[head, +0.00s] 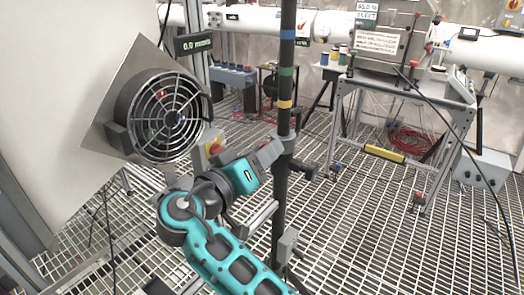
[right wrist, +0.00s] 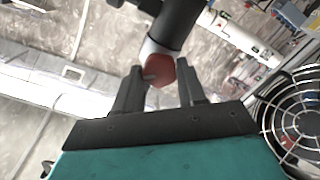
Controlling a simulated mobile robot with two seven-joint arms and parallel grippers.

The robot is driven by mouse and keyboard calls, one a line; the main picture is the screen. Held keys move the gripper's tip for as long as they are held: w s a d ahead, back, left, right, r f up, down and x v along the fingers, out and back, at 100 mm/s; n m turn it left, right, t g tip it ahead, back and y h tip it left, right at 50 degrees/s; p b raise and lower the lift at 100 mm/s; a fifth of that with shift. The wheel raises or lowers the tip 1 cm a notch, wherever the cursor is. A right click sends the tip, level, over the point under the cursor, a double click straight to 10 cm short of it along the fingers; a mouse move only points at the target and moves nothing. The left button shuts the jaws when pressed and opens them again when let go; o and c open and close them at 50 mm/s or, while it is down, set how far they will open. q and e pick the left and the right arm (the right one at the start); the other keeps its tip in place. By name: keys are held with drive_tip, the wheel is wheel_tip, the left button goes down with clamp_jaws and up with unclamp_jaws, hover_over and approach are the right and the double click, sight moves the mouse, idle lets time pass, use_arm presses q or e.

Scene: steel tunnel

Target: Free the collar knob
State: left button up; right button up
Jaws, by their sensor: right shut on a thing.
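A dark upright pole (head: 287,60) with blue, green and yellow bands stands in the middle of the head view. A grey collar (head: 287,143) sits around it below the yellow band. My right gripper (head: 270,152) is at the collar's left side, its fingers at the collar's height. In the right wrist view, my right gripper (right wrist: 160,84) has a finger on each side of a red knob (right wrist: 160,70), which is on a pale stem from the dark pole (right wrist: 178,25). It is shut on this knob. The knob is hidden in the head view. My left gripper is not in view.
A round fan with a wire guard (head: 165,115) is mounted on a tilted plate left of my right arm. A red and yellow button (head: 214,146) is close behind the gripper. A steel bench (head: 400,85) stands at the back right. The grated floor (head: 370,220) right of the pole is mostly clear.

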idle(0.3)
drive_tip(key=o, duration=1.1)
drive_tip(key=shift+c, duration=0.2)
